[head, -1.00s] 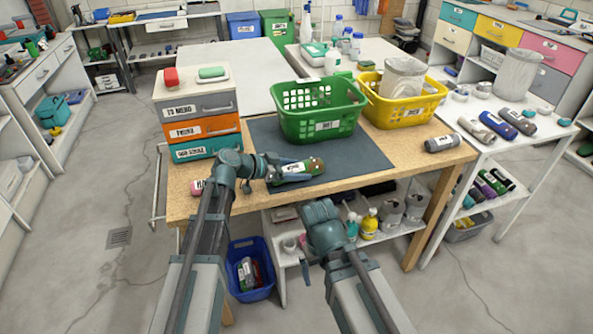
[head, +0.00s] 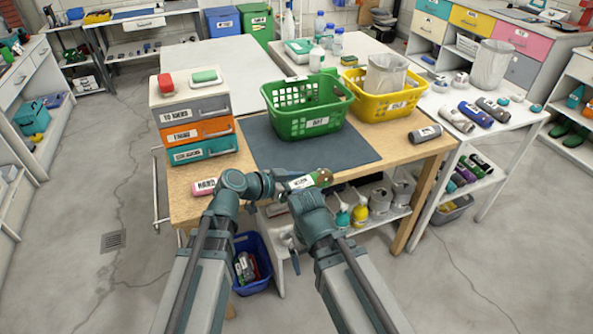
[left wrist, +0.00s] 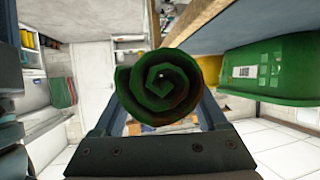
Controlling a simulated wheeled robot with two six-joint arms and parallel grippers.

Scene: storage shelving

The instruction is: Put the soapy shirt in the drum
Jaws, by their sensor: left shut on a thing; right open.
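My left gripper (head: 284,183) is shut on a green and brown rolled cloth (head: 318,180) with a white label too small to read. The roll is at the table's front edge in the head view. In the left wrist view the roll (left wrist: 160,88) shows end-on as a green spiral between the fingers. I cannot tell for sure that it is the soapy shirt. My right gripper (head: 296,262) is open and empty, hanging low in front of the table. No drum can be made out in these views.
A green basket (head: 283,124) stands on a dark mat (head: 260,150), with a yellow basket (head: 397,105) to its right. A drawer stack (head: 195,128) and a pink roll (head: 205,187) are at left. A grey roll (head: 425,134) lies at right. A blue bin (head: 250,285) sits below.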

